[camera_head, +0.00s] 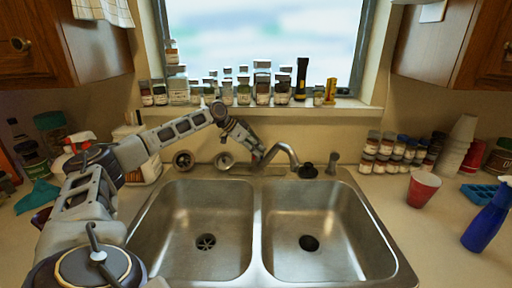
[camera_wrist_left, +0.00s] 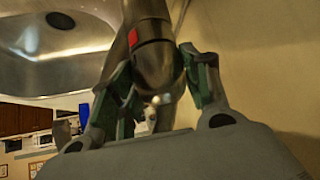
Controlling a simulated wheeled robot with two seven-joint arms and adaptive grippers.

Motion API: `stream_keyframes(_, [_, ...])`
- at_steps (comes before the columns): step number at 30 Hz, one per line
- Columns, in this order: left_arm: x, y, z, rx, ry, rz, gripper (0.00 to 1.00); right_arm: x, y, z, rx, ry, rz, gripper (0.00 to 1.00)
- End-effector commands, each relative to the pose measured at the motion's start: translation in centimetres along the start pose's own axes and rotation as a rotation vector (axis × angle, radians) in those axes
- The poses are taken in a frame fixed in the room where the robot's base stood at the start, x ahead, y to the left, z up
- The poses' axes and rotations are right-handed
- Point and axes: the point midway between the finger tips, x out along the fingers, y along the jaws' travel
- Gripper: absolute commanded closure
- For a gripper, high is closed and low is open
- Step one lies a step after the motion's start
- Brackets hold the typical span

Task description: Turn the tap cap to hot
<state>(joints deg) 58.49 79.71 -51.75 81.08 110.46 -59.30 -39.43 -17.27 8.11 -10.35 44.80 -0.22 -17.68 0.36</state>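The metal tap (camera_head: 284,152) stands behind the double sink, its curved spout over the divider. My left gripper (camera_head: 257,152) is at the tap's body, reaching in from the left. In the left wrist view, the tap's rounded metal cap (camera_wrist_left: 155,65) with a red mark (camera_wrist_left: 134,38) lies between the two fingers of my left gripper (camera_wrist_left: 158,75). One finger is on each side, very close to the metal. I cannot tell whether both press on it. The fingers hide part of the cap. My right gripper is not in view.
The sink (camera_head: 205,262) has two empty basins. Jars line the window sill (camera_head: 352,108) behind. A spray bottle (camera_head: 78,143) stands left of the sink. A red cup (camera_head: 423,190) and a blue spray bottle (camera_head: 486,222) stand on the right counter.

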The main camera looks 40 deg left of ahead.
Motion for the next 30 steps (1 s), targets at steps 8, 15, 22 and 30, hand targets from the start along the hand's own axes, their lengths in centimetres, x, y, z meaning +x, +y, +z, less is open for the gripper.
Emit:
stream_keyframes(8, [0.0,-0.1,0.0,0.008,0.0,0.006,0.77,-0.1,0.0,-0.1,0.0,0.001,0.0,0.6])
stream_keyframes(15, [0.0,-0.2,-0.1,0.052,-0.002,0.051,0.77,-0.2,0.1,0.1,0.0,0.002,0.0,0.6])
stream_keyframes(22, [0.0,-0.2,0.0,0.083,0.001,0.081,0.77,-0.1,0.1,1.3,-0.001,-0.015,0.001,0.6])
stream_keyframes(30, [-0.1,-0.2,0.0,0.086,0.001,0.081,0.52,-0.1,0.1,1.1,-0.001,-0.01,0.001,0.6])
